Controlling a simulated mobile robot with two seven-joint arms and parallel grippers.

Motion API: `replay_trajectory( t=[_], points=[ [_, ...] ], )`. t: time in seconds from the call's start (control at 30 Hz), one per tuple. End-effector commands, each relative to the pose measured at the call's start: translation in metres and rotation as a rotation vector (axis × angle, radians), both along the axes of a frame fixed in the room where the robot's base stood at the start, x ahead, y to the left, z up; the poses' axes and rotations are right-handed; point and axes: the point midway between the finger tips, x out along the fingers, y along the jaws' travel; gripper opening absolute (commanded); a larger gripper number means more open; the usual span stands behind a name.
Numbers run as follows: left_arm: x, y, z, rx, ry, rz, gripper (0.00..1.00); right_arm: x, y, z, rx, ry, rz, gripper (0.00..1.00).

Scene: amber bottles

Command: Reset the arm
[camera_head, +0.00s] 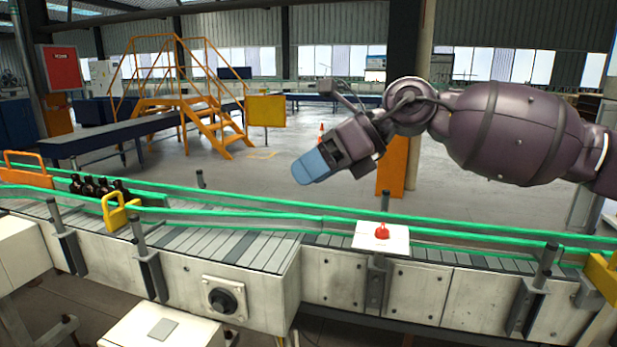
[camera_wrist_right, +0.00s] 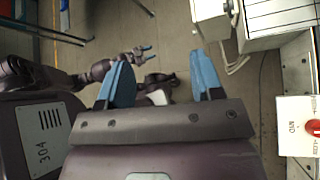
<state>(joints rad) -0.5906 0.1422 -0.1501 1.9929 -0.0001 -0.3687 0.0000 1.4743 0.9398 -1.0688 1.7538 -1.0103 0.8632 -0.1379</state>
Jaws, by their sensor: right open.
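My right arm comes in from the right in the head view. Its gripper (camera_head: 312,167) has blue fingertips and hangs in the air above and behind the conveyor, pointing left and slightly down. In the right wrist view, the two blue fingers of this gripper (camera_wrist_right: 163,82) stand wide apart with nothing between them. My left arm does not show in the head view.
A conveyor (camera_head: 230,240) with green rails runs across the front. Several dark bottles (camera_head: 98,187) stand on its left part, beside a yellow bracket (camera_head: 119,211). A red button (camera_head: 382,231) sits on a white plate at the rail. Orange stairs (camera_head: 208,130) stand behind on open floor.

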Motion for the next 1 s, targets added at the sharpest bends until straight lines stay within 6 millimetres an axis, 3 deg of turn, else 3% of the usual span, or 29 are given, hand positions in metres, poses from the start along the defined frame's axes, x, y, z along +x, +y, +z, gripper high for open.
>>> replay_trajectory(
  t=[0.1, 0.2, 0.33, 0.47, 0.77, 1.0],
  points=[
    [-0.004, 0.001, -0.002, 0.0, 0.007, 0.002, 0.43, -0.011, 0.03, 0.012, 0.276, 0.152, -0.033, 0.6],
    [-0.006, 0.001, -0.004, 0.001, 0.013, 0.003, 0.43, -0.013, 0.042, 0.02, 0.503, 0.311, -0.09, 0.6],
    [-0.01, 0.002, -0.006, 0.001, 0.021, 0.005, 0.43, -0.006, 0.042, 0.021, 0.741, 0.513, -0.184, 0.6],
    [-0.011, 0.002, -0.007, 0.0, 0.024, 0.006, 0.43, 0.007, 0.03, 0.01, 0.935, 0.713, -0.292, 0.6],
    [-0.007, 0.001, -0.006, 0.001, 0.017, 0.004, 0.43, 0.039, -0.022, -0.055, 1.287, 1.141, -0.588, 0.6],
    [-0.004, 0.001, -0.004, 0.0, 0.011, 0.002, 0.43, 0.047, -0.074, -0.138, 1.499, 1.441, -0.844, 0.6]
  ],
)
